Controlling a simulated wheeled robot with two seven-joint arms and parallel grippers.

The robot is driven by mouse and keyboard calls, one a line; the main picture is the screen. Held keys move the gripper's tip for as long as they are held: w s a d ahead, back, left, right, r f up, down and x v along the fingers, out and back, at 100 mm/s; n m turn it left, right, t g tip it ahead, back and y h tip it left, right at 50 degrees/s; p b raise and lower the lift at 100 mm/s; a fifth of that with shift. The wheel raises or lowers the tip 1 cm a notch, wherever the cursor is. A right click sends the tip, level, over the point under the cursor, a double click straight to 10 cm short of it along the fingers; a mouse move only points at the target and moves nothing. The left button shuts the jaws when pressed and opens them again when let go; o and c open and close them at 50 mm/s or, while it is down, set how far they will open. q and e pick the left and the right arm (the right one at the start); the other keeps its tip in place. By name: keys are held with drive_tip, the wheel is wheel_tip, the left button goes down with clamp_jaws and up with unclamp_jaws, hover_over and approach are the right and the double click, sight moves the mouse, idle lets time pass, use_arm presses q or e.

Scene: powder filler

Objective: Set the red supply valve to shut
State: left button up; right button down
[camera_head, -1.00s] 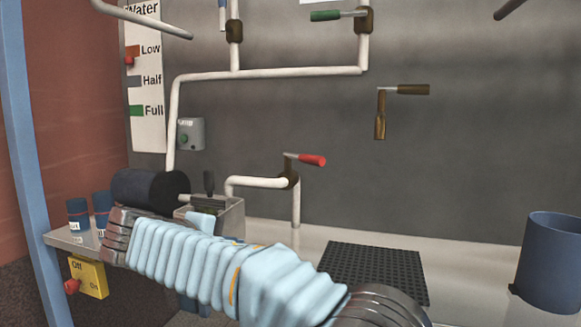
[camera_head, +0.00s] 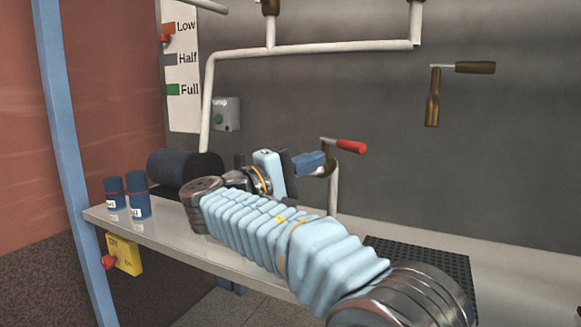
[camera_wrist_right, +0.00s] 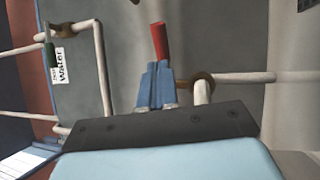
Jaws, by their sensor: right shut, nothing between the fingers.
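The red supply valve's handle (camera_head: 351,146) points right and slightly down from its brown body on a white pipe. In the right wrist view the red handle (camera_wrist_right: 159,40) stands just beyond my fingertips, and the brown valve body (camera_wrist_right: 202,82) is to their right. My right gripper (camera_head: 325,162) has its blue fingers together and empty, just left of and below the red handle in the head view. It also shows in the right wrist view (camera_wrist_right: 157,66). I cannot tell whether the fingers touch the handle. The fingers hide part of the valve. My left gripper is not in view.
A brown-handled valve (camera_head: 433,100) is on the wall to the right. A black perforated mat (camera_head: 428,262) lies on the counter. A yellow switch box (camera_head: 127,256) hangs below the edge.

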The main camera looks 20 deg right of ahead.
sight(356, 151)
drive_tip(key=p+x, duration=0.1)
drive_tip(key=x, duration=0.4)
drive_tip(key=shift+d+r, duration=0.1)
drive_tip(key=shift+d, duration=0.2)
drive_tip(key=shift+s+d+f+n+t+b, duration=0.15)
drive_tip(key=shift+d+n+t+b, duration=0.25)
drive_tip(key=shift+t+b, duration=0.4)
drive_tip(key=d+n+t+y+b, duration=0.1)
drive_tip(key=n+t+b, duration=0.1)
drive_tip(key=t, duration=0.1)
drive_tip(key=d+n+t+y+b, duration=0.1)
drive_tip(key=d+t+y+b, duration=0.1)
drive_tip(key=b, duration=0.1)
drive_tip(key=shift+s+n+t, duration=0.1)
drive_tip(key=shift+n+t, duration=0.3)
drive_tip(key=shift+d+b, duration=0.35)
drive_tip(key=shift+d, duration=0.35)
